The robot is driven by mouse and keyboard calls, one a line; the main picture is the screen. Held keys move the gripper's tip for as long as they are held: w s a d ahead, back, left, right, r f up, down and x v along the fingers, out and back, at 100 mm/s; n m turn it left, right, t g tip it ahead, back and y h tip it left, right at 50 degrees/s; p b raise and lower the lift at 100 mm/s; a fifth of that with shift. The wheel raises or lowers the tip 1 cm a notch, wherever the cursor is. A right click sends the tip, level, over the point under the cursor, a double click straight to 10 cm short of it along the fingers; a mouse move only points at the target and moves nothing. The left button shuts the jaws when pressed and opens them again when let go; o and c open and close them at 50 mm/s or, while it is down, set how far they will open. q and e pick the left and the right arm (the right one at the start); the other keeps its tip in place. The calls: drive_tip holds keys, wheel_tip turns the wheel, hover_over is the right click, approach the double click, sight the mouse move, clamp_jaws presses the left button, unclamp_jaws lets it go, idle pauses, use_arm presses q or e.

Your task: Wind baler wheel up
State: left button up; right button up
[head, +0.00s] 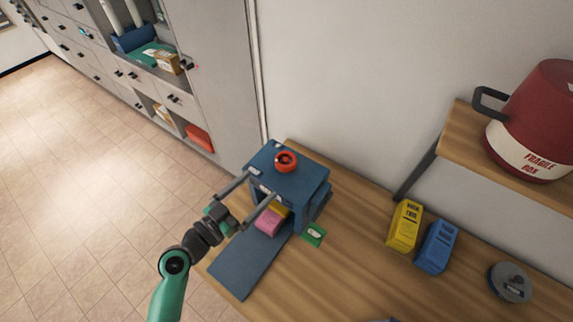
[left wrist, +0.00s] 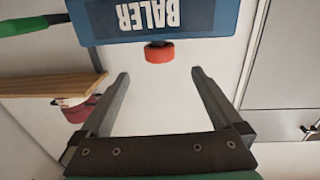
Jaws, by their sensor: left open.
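The baler (head: 309,180) is a blue box-shaped press standing on the wooden table. Its orange-red wheel (head: 286,161) sits on top. In the left wrist view, which is upside down, the wheel (left wrist: 159,53) shows beside the edge of the baler's BALER label panel (left wrist: 150,18). My left gripper (head: 262,185) is open and empty in front of the baler, with its fingers pointing toward it. In the left wrist view the wheel lies beyond the gap between the fingertips (left wrist: 160,73), apart from both. A pink block (head: 268,221) and a yellow block (head: 279,209) show at the baler's open front.
A blue board (head: 245,265) extends from the baler's front. A green item (head: 314,235) lies beside the baler. Yellow (head: 405,226) and blue (head: 437,247) boxes and a grey round object (head: 509,283) stand farther right. A red pot (head: 540,115) sits on a raised shelf.

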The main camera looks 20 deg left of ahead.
sight(278, 167)
use_arm(q)
drive_tip(key=x, duration=1.1)
drive_tip(key=shift+w+d, duration=0.15)
drive_tip(key=shift+w, duration=0.15)
drive_tip(key=shift+c, duration=0.3)
